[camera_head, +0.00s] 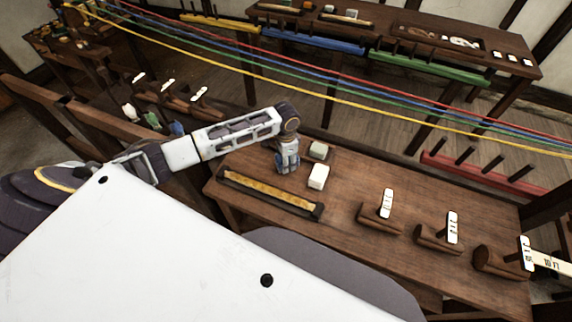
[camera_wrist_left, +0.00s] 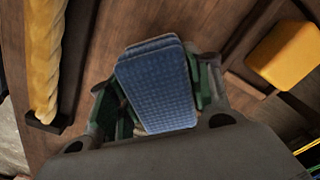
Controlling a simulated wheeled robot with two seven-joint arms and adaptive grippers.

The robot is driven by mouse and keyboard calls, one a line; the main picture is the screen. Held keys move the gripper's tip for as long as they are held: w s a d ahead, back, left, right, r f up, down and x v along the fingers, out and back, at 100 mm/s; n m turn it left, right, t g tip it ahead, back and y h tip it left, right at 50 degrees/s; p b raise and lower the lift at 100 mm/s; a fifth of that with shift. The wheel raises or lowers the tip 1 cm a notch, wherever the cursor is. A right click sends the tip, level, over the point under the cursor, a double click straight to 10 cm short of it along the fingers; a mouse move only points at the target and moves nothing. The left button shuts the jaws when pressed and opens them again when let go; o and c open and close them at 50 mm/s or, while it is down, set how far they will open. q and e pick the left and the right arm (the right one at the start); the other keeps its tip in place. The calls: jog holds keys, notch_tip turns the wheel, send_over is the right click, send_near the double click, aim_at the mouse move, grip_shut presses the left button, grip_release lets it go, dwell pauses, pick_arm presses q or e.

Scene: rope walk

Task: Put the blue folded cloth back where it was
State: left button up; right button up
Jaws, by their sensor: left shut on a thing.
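The blue folded cloth (camera_wrist_left: 158,88) sits between the green-lined fingers of my left gripper (camera_head: 286,167), which is shut on it. In the head view the gripper points down over the near workbench (camera_head: 345,232), between the yellow rope piece and two small pale blocks. The gripper mostly hides the cloth there. I cannot tell whether the cloth touches the bench top. My right gripper is not in view.
Wooden tools with white tags (camera_head: 380,213) stand farther right. Coloured ropes (camera_head: 330,95) stretch behind the bench.

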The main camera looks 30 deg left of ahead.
pick_arm(q)
jog(key=shift+f, duration=1.4)
jog(key=o, duration=1)
jog(key=shift+f, duration=0.1)
notch_tip(320, 180, up, 12)
jog(key=shift+r, duration=0.15)
jog(key=shift+s, duration=0.1)
